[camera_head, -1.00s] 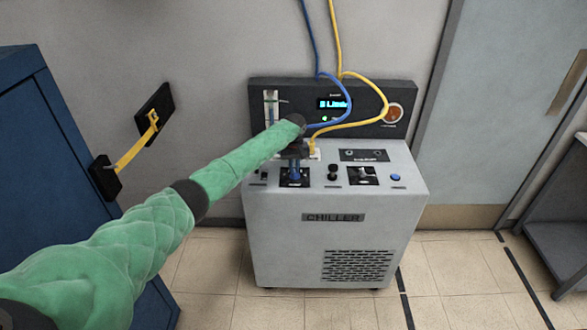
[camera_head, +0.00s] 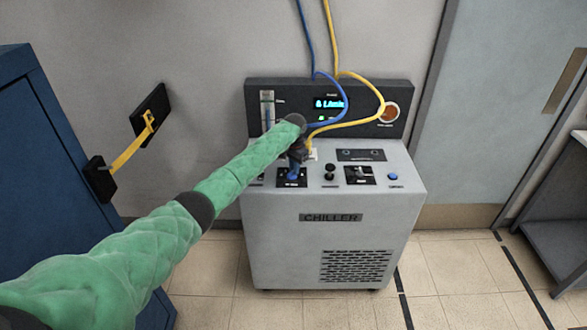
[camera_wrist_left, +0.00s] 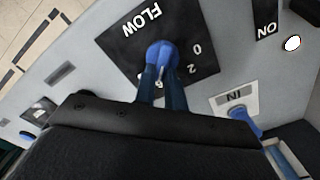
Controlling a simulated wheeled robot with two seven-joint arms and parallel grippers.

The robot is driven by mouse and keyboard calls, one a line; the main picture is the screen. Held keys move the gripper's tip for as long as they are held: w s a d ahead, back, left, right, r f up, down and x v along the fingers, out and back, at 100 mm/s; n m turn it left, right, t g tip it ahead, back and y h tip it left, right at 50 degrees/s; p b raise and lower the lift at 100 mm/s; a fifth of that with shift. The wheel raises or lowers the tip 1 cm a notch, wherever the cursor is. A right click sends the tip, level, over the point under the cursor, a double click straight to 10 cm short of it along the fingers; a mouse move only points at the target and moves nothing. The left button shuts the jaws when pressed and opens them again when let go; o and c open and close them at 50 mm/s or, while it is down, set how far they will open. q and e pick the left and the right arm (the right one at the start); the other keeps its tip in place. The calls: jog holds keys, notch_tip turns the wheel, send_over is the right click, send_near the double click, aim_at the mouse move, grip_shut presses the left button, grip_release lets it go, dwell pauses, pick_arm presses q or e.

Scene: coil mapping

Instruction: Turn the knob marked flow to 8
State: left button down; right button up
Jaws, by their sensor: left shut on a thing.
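The flow knob (camera_wrist_left: 162,53) is blue and sits on a black plate (camera_wrist_left: 121,44) marked FLOW, with 0 and 2 visible in the left wrist view. The plate also shows on the chiller's top in the head view (camera_head: 301,183). My left gripper (camera_wrist_left: 161,78) is shut on the knob from above; its fingers and body hide part of the dial. In the head view my left gripper (camera_head: 296,158) stands over the plate. The lit display (camera_head: 329,103) shows one digit and a flow unit; the digit is hard to read. My right gripper is out of view.
The grey chiller (camera_head: 290,240) stands against the wall. Blue (camera_head: 311,45) and yellow (camera_head: 331,45) hoses hang down close to my left gripper. A blue cabinet (camera_head: 45,160) is at left.

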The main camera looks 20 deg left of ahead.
pick_arm(q)
jog(key=shift+d+m, duration=0.1)
jog(key=shift+m, duration=0.9)
jog(key=shift+s+d+m, duration=0.1)
jog(key=shift+s+m, duration=0.05)
jog(key=shift+m, duration=1.65)
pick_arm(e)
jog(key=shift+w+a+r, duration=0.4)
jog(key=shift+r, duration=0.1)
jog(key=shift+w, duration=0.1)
pick_arm(q)
jog(key=c, duration=1.5)
grip_release()
jog(key=shift+s, duration=0.1)
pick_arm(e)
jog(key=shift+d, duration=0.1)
pick_arm(q)
jog(key=shift+o, duration=0.2)
jog(key=shift+r, duration=0.1)
